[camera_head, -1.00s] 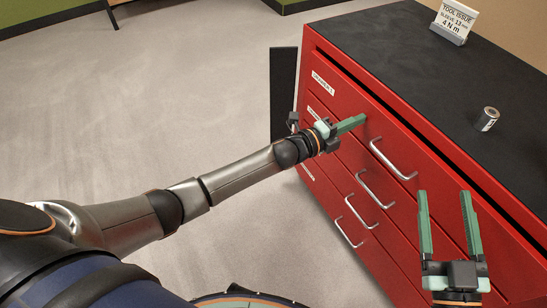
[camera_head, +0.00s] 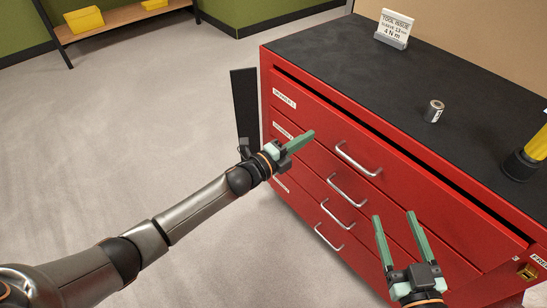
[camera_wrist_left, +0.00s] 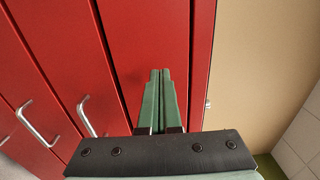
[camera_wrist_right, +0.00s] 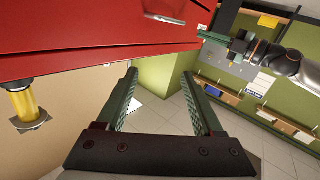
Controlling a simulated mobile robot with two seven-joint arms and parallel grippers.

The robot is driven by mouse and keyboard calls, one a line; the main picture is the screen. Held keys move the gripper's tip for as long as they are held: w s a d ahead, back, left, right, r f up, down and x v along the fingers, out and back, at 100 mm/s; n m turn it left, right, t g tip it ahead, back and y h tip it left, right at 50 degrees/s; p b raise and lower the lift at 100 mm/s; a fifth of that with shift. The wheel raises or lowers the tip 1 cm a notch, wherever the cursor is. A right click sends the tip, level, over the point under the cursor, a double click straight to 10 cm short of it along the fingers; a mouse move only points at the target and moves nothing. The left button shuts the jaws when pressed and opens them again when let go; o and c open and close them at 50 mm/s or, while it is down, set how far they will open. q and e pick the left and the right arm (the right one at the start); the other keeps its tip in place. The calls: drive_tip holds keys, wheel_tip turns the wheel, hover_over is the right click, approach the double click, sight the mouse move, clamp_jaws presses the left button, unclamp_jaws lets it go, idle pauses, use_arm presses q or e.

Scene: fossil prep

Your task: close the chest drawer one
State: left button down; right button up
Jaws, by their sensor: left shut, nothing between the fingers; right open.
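The red chest (camera_head: 480,191) stands at the right of the head view. Its top drawer, drawer one (camera_head: 320,118), carries a label and a silver handle (camera_head: 357,160). A dark gap runs along its upper edge, so it stands slightly out. My left gripper (camera_head: 312,134) is shut and empty, its tips at the drawer one front, left of the handle. In the left wrist view the shut fingers (camera_wrist_left: 160,72) point at the red front; I cannot tell whether they touch. My right gripper (camera_head: 393,215) is open and empty before the lower drawers, right of the handles.
On the black chest top (camera_head: 340,65) stand a sign (camera_head: 394,28), a small metal cylinder (camera_head: 434,111) and a yellow-and-black object (camera_head: 530,155). A dark upright panel (camera_head: 246,105) stands left of the chest. The grey floor (camera_head: 130,130) at left is clear. A shelf (camera_head: 125,16) lies behind.

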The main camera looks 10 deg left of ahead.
wheel_tip(320, 180, down, 10)
drive_tip(key=s+m+g+h+p, duration=0.1)
drive_tip(key=s+g+p, duration=0.15)
drive_tip(key=g, duration=0.25)
use_arm(q)
drive_tip(key=s+a+f+n+g+y, duration=0.1)
drive_tip(key=s+a+f+n+y, duration=0.15)
drive_tip(key=s+n, duration=0.55)
drive_tip(key=s+a+f+n+y, duration=0.1)
drive_tip(key=s+a+n+y, duration=0.15)
drive_tip(key=s+n, duration=0.55)
drive_tip(key=s+a+f+n+g+y, duration=0.15)
drive_tip(key=s+a+n, duration=0.35)
drive_tip(key=s, duration=0.5)
drive_tip(key=s+r+n+g+y+p, duration=0.1)
drive_tip(key=s+r+p, duration=0.4)
drive_tip(key=p, duration=1.4)
wheel_tip(320, 180, up, 3)
drive_tip(key=shift+s+a+f+n+g+y+p, duration=0.15)
drive_tip(key=shift+s+a+n+g+y+p, duration=0.2)
drive_tip(key=shift+n+g, duration=0.4)
use_arm(e)
drive_tip(key=s+d+r+m+g+h, duration=0.1)
drive_tip(key=s+d+r+g, duration=0.1)
drive_tip(key=s+r, duration=0.4)
wheel_tip(320, 180, up, 2)
drive_tip(key=shift+s+d+r+m+g+h, duration=0.1)
drive_tip(key=shift+s+d+m+g+h, duration=0.15)
drive_tip(key=shift+m+g, duration=0.2)
drive_tip(key=shift+w, duration=0.1)
